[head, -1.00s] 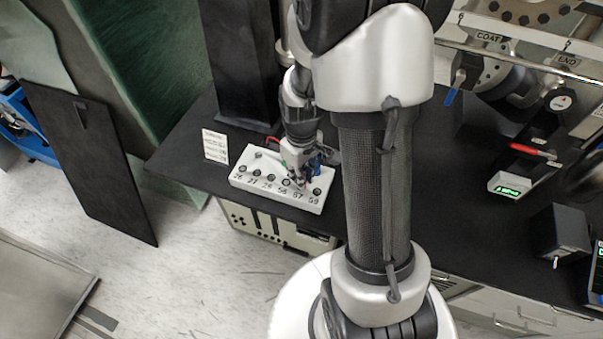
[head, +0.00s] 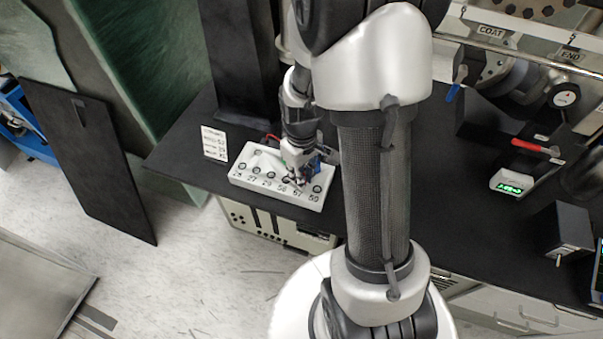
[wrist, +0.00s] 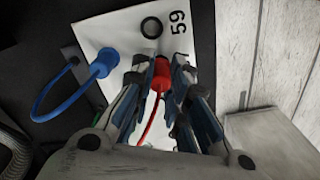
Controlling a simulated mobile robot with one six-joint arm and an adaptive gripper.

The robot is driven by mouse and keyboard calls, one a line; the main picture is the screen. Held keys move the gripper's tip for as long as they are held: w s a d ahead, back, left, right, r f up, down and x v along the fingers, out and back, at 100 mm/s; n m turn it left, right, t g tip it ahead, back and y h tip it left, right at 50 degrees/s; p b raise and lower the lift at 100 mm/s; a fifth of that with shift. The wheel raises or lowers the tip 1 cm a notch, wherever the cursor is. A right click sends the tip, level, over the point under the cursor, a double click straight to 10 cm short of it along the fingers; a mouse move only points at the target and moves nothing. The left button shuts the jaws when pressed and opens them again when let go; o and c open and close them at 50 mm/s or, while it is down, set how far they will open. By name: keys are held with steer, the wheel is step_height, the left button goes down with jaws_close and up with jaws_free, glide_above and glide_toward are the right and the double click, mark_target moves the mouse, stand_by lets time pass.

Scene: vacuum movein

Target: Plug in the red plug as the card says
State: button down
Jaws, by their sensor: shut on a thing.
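The white socket box (head: 240,181) sits on the black bench, with a row of numbered round sockets along its front. My gripper (head: 298,180) is over its right part, near the sockets marked 57 and 59. In the wrist view, my gripper (wrist: 160,88) is shut on the red plug (wrist: 162,72), whose red cable runs back between the fingers. The plug is beside the empty socket 59 (wrist: 151,27); I cannot tell whether it is seated in a socket. A blue plug (wrist: 103,66) stands left of it. The white card (head: 214,144) is left of the box, its writing too small to read.
The blue cable (wrist: 52,93) loops left of the fingers. A dark column (head: 240,70) rises behind the box. A small meter with a green display (head: 512,183) and a dark box (head: 563,232) stand on the bench at right. The box is close to the bench's front edge.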

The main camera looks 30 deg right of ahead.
steer(key=shift+f+b, duration=0.35)
steer(key=shift+f, duration=0.1)
steer(key=c, duration=1.5)
jaws_free()
step_height(320, 180, up, 12)
steer(key=shift+r, duration=0.1)
